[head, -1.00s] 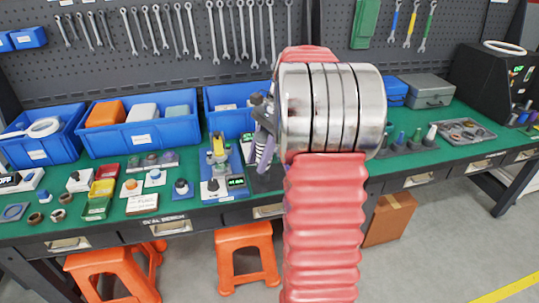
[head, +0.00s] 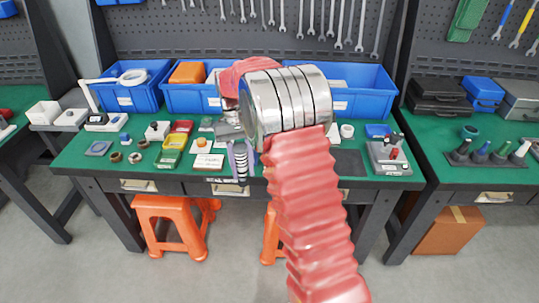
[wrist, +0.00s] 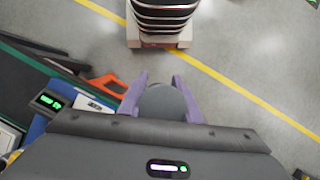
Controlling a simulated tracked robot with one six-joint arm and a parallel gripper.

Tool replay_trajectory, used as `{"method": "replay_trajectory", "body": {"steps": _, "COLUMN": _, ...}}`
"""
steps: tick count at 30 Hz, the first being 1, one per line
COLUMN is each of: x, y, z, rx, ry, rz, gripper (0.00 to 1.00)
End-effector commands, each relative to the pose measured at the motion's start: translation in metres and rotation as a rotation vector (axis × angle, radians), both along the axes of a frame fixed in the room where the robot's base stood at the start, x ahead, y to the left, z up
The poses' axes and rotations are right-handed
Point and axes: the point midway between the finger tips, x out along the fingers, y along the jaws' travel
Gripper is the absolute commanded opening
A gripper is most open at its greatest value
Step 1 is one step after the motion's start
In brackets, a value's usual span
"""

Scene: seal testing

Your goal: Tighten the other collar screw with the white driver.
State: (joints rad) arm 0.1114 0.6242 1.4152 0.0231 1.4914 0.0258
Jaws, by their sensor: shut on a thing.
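My gripper (head: 240,165) hangs in front of the middle bench, its purple fingers pointing down. In the wrist view the purple fingers (wrist: 155,95) are closed on a grey, round-ended thing (wrist: 162,102). In the head view, a striped pale and dark part shows at the fingers; I cannot tell what tool or part it is. A white-handled driver (head: 520,152) stands at the right end of a dark rack on the right bench, far from my gripper. I cannot make out the collar or its screws; my arm hides part of the middle bench.
Blue, green and dark drivers (head: 482,150) share that rack. A grey fixture with a red part (head: 390,157) stands at the middle bench's right end. Blue bins (head: 350,90) line the back. Orange stools (head: 175,220) stand under the front edge. The floor before the bench is open.

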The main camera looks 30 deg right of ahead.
Motion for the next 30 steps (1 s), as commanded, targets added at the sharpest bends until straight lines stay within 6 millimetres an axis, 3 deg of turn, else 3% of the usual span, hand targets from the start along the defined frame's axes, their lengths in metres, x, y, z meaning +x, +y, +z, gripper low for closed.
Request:
{"method": "replay_trajectory", "body": {"steps": 3, "x": 0.003, "y": 0.032, "z": -0.014, "rx": 0.0, "ry": 0.0, "rz": 0.084, "gripper": 0.04}}
{"method": "replay_trajectory", "body": {"steps": 7, "x": 0.004, "y": 0.05, "z": -0.023, "rx": 0.001, "ry": 0.001, "rz": 0.133, "gripper": 0.04}}
{"method": "replay_trajectory", "body": {"steps": 30, "x": 0.005, "y": 0.06, "z": -0.024, "rx": 0.0, "ry": -0.001, "rz": 0.151, "gripper": 0.04}}
